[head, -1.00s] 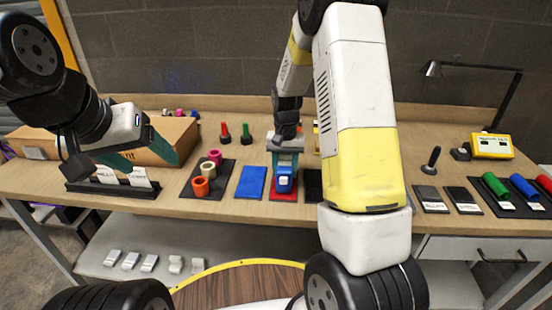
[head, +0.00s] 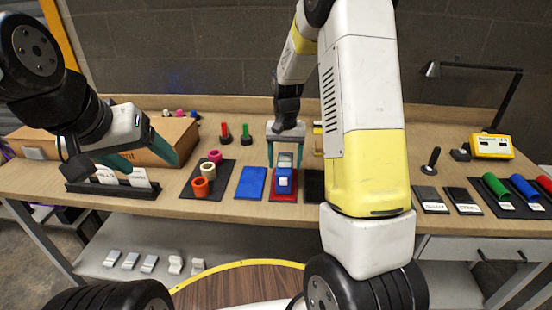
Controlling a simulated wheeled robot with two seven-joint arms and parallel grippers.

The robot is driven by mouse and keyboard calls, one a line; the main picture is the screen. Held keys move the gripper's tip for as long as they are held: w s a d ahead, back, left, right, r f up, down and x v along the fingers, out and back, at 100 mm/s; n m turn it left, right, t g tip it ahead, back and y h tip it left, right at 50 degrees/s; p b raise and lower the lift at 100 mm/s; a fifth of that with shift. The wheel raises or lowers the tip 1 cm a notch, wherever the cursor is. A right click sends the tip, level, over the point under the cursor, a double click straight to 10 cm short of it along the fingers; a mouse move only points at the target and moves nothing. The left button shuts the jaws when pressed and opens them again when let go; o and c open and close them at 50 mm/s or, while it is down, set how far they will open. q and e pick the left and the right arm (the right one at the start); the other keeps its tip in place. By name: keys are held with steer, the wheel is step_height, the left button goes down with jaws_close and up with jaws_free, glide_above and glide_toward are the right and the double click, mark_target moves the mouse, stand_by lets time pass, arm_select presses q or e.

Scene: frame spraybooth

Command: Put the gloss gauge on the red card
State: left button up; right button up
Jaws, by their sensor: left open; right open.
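The gloss gauge (head: 285,181), a small blue and grey block with a white label, stands on the red card (head: 283,197). Red shows in front of it and at its sides. My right gripper (head: 285,162) is open, just above and behind the gauge, with one teal finger to each side of its top. Whether a finger touches the gauge I cannot tell. My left gripper (head: 142,163) is open and empty at the left, over a black rack with white cards.
A blue card (head: 251,183) lies left of the red card and a black card (head: 314,186) right of it, partly behind my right arm. A dark mat (head: 207,185) holds coloured rings. A cardboard box (head: 172,138) stands behind my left gripper. Coloured rollers (head: 523,187) lie far right.

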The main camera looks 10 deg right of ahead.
step_height(320, 180, up, 8)
steer(key=shift+r, duration=0.25)
steer(key=s+r+n+t+y, duration=0.2)
steer(key=s+r+t, duration=0.1)
steer(key=s+r, duration=0.7)
steer(key=s+a+r+n+t, duration=0.1)
steer(key=s+a+r+t, duration=0.1)
steer(key=s, duration=1.2)
steer(key=shift+s+r+n+t, duration=0.15)
steer(key=shift+r+n+t, duration=0.25)
steer(key=shift+t, duration=0.2)
